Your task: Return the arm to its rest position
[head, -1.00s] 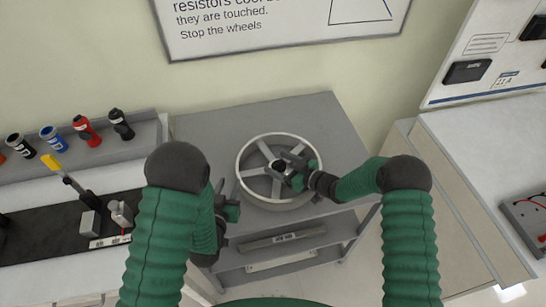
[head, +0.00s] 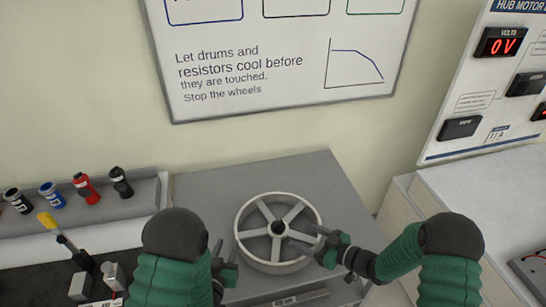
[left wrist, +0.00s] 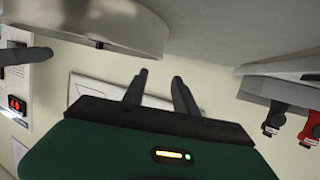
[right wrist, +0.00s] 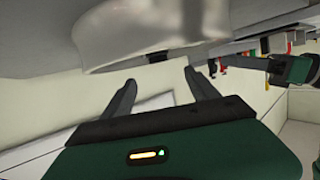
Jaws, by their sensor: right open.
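A light grey five-spoke wheel (head: 243,244) lies flat on the grey bench top (head: 300,172). My right gripper (head: 325,240) is at the wheel's right rim, its jaws open and empty; I cannot tell whether it touches the rim. In the right wrist view the wheel (right wrist: 125,40) shows above the spread fingers (right wrist: 157,85). My left gripper (head: 225,255) is by the wheel's lower left side, partly behind my own arm. In the left wrist view its fingers (left wrist: 160,78) stand apart with nothing between them, and the wheel's metal side (left wrist: 110,25) is above.
A white cabinet (head: 480,195) and a meter panel reading 0 V (head: 502,43) are at the right. A sign (head: 260,90) hangs behind.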

